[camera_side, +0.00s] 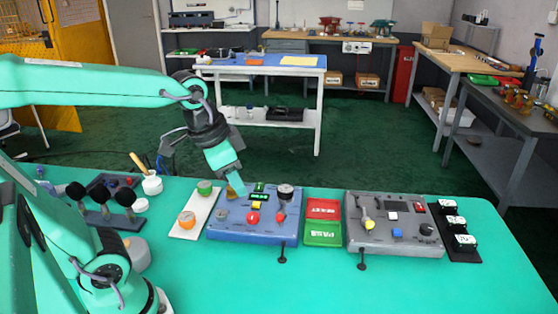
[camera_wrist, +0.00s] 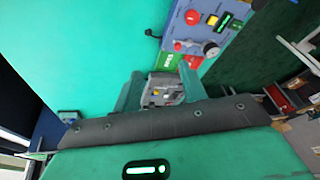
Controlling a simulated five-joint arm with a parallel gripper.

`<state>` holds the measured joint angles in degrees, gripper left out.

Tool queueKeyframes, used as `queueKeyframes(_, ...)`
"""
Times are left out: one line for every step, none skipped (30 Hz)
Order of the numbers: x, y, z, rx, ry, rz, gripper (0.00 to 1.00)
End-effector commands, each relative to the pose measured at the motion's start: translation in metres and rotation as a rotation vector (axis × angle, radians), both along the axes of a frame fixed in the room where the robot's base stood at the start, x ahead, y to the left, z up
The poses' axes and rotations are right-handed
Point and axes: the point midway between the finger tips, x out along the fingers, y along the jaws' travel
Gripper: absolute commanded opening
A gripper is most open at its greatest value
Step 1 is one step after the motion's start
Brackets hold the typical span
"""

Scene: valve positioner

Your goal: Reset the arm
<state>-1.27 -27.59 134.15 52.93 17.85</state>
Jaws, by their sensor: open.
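My gripper (camera_side: 240,188) hangs at the end of my arm over the back of the blue control box (camera_side: 225,236) in the side view. Its fingers point down, close to the box's green-lit displays (camera_side: 259,193); contact cannot be told. In the wrist view the two green fingers of my gripper (camera_wrist: 160,85) stand apart, with nothing held between them. The grey control box (camera_wrist: 165,97) shows beyond the gap. The blue box (camera_wrist: 238,45) with red buttons lies at the upper right there. No separate reset control can be made out.
Right of the blue box are a red tray (camera_side: 323,206), a green tray (camera_side: 322,240) and the grey box (camera_side: 375,243) with a yellow-handled lever (camera_side: 368,224). A white strip (camera_side: 184,233) with knobs lies left. The green table's front right (camera_side: 450,290) is clear.

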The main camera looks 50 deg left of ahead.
Motion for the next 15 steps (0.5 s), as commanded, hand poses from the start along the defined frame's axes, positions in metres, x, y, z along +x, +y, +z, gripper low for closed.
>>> queueKeyframes(-0.008, -0.001, 0.002, -0.013, -0.022, 0.032, 0.42)
queueKeyframes(-0.012, -0.002, 0.003, -0.024, -0.034, 0.055, 0.42)
queueKeyframes(-0.018, -0.002, 0.003, -0.035, -0.049, 0.084, 0.42)
queueKeyframes(-0.022, -0.003, 0.004, -0.046, -0.06, 0.105, 0.42)
queueKeyframes(-0.025, -0.003, 0.003, -0.055, -0.069, 0.125, 0.42)
queueKeyframes(-0.03, -0.004, 0.004, -0.068, -0.083, 0.15, 0.42)
queueKeyframes(-0.033, -0.004, 0.004, -0.076, -0.09, 0.167, 0.42)
queueKeyframes(-0.036, -0.005, 0.004, -0.085, -0.098, 0.183, 0.42)
queueKeyframes(-0.039, -0.005, 0.004, -0.094, -0.108, 0.203, 0.42)
queueKeyframes(-0.041, -0.005, 0.003, -0.101, -0.113, 0.214, 0.42)
queueKeyframes(-0.043, -0.005, 0.003, -0.107, -0.119, 0.226, 0.42)
queueKeyframes(-0.045, -0.006, 0.003, -0.113, -0.125, 0.237, 0.42)
queueKeyframes(-0.046, -0.006, 0.003, -0.119, -0.128, 0.245, 0.42)
queueKeyframes(-0.047, -0.006, 0.002, -0.122, -0.131, 0.251, 0.42)
queueKeyframes(-0.048, -0.006, 0.002, -0.124, -0.133, 0.257, 0.42)
